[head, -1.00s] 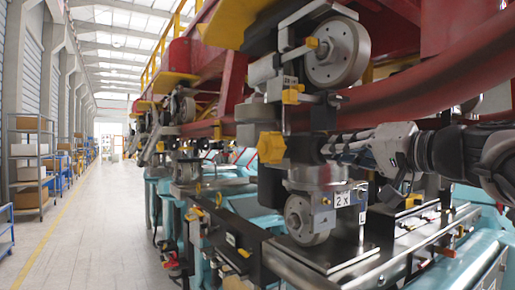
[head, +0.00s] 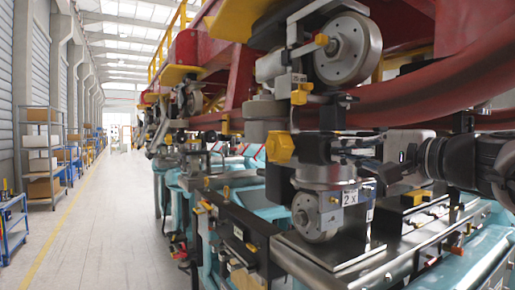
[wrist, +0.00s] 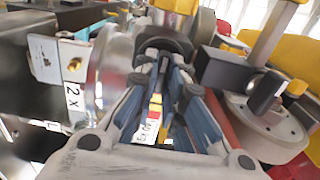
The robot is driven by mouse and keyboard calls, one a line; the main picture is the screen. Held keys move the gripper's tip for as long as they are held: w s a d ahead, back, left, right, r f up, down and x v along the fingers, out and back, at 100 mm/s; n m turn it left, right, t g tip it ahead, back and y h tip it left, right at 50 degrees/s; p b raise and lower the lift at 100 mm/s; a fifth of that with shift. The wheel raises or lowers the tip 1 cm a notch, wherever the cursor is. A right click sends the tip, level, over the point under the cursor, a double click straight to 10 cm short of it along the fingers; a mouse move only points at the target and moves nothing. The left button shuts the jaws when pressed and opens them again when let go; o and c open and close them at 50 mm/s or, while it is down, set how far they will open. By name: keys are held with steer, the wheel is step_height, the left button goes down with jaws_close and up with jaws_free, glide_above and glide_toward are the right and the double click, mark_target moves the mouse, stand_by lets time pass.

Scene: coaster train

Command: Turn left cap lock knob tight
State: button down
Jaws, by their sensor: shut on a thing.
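A dark round knob (wrist: 163,44) is at the top middle of the wrist view, between my fingertips. My gripper (wrist: 165,62) is shut on it, and the fingers cover much of its sides. In the head view my gripper (head: 346,147) reaches in from the right, level, to the wheel assembly's dark block (head: 312,148). The knob is hard to make out there behind the fingers.
A lower wheel (head: 310,217) with a "2 X" plate (head: 350,197) is just below my gripper. An upper wheel (head: 342,50) and a thick red rail (head: 430,88) are close above. The aisle floor (head: 110,215) on the left is clear.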

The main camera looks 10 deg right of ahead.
stand_by(0.3)
steer(key=c, duration=1.7)
jaws_free()
steer(key=v, duration=1.2)
steer(key=shift+r, duration=0.1)
